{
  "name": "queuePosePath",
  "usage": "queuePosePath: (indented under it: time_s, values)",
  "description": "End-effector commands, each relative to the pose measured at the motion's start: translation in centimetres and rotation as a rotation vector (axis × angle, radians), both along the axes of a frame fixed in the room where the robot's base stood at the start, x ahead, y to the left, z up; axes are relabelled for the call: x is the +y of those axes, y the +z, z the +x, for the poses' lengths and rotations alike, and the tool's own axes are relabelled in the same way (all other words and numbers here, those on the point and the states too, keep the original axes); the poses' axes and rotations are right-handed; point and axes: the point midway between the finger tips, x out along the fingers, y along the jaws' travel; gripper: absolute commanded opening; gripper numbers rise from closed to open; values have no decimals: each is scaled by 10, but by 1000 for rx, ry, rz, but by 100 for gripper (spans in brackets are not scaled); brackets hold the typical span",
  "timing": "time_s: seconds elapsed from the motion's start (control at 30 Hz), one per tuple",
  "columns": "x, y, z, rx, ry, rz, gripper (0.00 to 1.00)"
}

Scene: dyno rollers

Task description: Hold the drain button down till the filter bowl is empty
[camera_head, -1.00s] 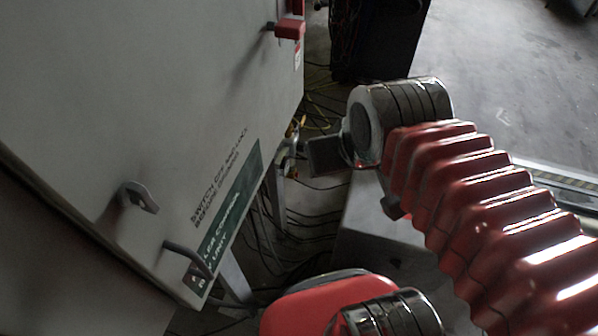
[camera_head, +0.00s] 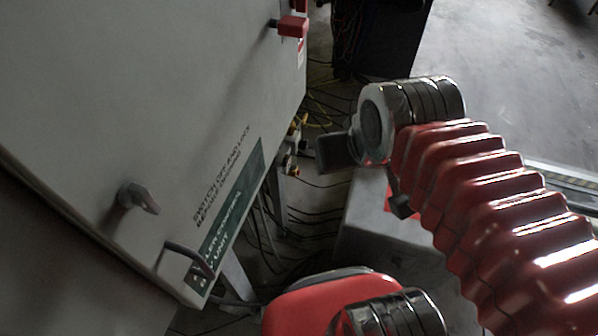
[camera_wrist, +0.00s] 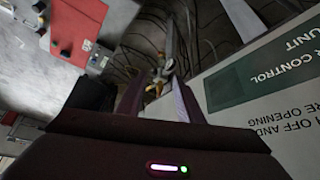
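The small brass and yellow fitting (camera_wrist: 160,68) appears beyond my fingertips in the wrist view, among dark cables. In the head view, a small yellow-and-metal assembly (camera_head: 292,160) sits by the cabinet's right edge. I cannot make out the filter bowl's level or the drain button. My gripper (camera_wrist: 158,88) has its two fingers apart, with nothing seen between them except the fitting farther off. In the head view my gripper (camera_head: 335,153) is right of the assembly, with a visible gap.
The grey roller control cabinet (camera_head: 130,90) fills the left, with a latch (camera_head: 139,198) and a red handle (camera_head: 292,26). A red box (camera_wrist: 76,30) is at the wrist view's upper left. Cables (camera_head: 310,215) cover the floor; a dark cabinet (camera_head: 380,35) stands behind.

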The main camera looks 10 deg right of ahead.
Motion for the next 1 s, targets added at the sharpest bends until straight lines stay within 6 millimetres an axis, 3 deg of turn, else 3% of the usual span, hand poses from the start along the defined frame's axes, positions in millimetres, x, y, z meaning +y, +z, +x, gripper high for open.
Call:
queuePosePath:
  time_s: [0.17, 0.63, 1.0]
  values:
    - [0, 0, 0, 0, 0, 0, 34]
    - [0, 0, 0, 0, 0, 0, 1]
    - [0, 0, 0, 0, 0, 0, 0]
